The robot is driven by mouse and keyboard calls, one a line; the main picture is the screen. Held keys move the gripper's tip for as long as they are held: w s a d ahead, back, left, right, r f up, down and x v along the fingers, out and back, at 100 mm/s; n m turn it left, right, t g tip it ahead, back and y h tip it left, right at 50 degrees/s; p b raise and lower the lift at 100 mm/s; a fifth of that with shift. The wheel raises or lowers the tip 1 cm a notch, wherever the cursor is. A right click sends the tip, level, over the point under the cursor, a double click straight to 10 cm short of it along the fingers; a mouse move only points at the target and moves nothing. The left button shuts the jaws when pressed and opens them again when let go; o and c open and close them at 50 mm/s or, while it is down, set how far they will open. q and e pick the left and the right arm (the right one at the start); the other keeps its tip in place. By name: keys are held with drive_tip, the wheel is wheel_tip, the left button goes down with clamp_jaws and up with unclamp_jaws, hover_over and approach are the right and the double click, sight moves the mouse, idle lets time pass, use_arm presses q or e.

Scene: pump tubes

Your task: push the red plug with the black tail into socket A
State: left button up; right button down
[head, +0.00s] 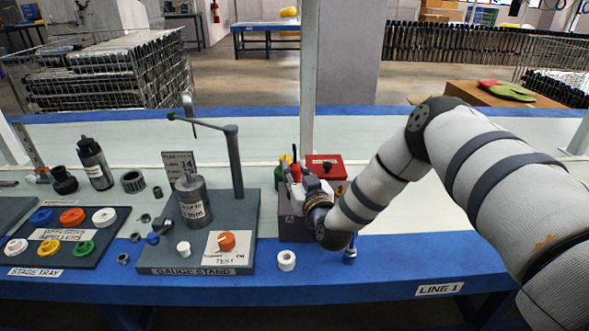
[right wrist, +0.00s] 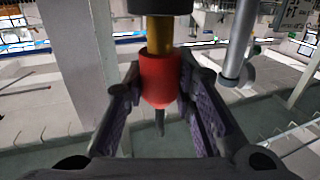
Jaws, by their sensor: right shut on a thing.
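My right gripper (head: 297,178) is at the grey block marked A (head: 291,226), close over its top in the head view. In the right wrist view, the red plug (right wrist: 160,80) sits between the fingers of my right gripper (right wrist: 160,100), which is shut on it. Its thin black tail (right wrist: 160,122) points back toward the palm. A gold shank (right wrist: 159,35) leads from the red body to a black round part (right wrist: 160,6) at the top edge. I cannot tell whether that part is the socket. The socket opening is hidden. My left gripper is not in view.
The gauge stand (head: 237,190) with its post and grey cylinder (head: 193,203) is just left of the block. A red box (head: 325,168) stands behind my gripper. The bench's right side is clear.

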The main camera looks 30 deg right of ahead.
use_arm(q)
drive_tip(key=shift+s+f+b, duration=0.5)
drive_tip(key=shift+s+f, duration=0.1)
use_arm(e)
drive_tip(key=shift+f, duration=1.4)
drive_tip(key=c, duration=1.2)
unclamp_jaws()
drive_tip(key=shift+c, duration=0.2)
drive_tip(key=shift+s, duration=0.1)
drive_tip(key=v, duration=1.2)
